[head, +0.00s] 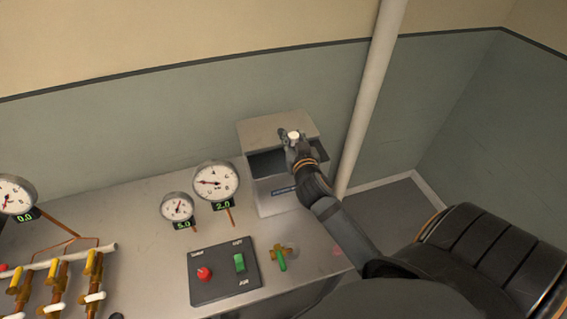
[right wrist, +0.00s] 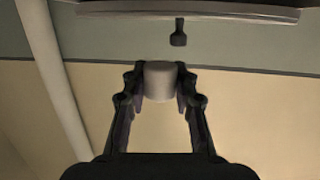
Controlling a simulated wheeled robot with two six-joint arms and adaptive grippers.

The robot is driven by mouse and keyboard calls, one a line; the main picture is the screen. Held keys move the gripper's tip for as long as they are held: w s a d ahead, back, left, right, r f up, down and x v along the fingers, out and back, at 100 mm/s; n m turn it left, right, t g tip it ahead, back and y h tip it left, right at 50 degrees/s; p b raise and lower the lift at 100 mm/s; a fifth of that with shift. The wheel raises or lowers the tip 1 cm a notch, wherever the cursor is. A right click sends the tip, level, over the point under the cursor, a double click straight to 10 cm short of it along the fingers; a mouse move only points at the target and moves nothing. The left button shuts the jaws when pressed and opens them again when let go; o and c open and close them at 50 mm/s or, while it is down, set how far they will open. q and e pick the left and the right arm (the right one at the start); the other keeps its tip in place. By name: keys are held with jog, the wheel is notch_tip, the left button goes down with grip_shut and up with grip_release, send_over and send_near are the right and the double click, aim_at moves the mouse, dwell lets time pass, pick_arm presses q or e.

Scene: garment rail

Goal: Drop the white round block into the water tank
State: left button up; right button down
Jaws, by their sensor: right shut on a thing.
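The white round block (head: 294,135) is between the fingertips of my right gripper (head: 291,137) in the head view. The right wrist view shows it as a pale short cylinder (right wrist: 160,80) with a finger of my right gripper (right wrist: 160,84) on each side. A grey box-like tank (head: 278,196) with a raised lid and a dark front opening stands on the bench. In the head view my right gripper is in front of the tank's upper right part, overlapping the lid and opening. Any water inside is hidden. My left gripper is not in view.
On the bench (head: 140,205), dial gauges (head: 215,182) stand left of the tank. A control panel (head: 222,272) with a red button and green switch lies in front, beside a green-handled valve (head: 281,260). A white vertical pipe (head: 368,95) rises right of the tank.

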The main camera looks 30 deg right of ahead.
jog(key=shift+s+a+f+b, duration=0.1)
jog(key=shift+f+b, duration=0.15)
jog(key=shift+f, duration=0.1)
jog(key=shift+s+a+f+b, duration=0.1)
jog(key=shift+f+b, duration=0.1)
jog(key=shift+f, duration=0.15)
jog(key=f+b, duration=0.3)
jog(key=f, duration=0.1)
jog(key=shift+w+d+f, duration=0.1)
jog(key=shift+w+d, duration=0.1)
jog(key=shift+w, duration=0.2)
jog(key=c, duration=1.3)
grip_release()
jog(key=o, duration=0.3)
jog(key=shift+w, duration=0.1)
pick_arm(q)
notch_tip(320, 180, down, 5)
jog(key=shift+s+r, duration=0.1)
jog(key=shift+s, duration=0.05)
pick_arm(e)
jog(key=shift+o, duration=0.2)
jog(key=v, duration=0.7)
jog(key=shift+s, duration=0.25)
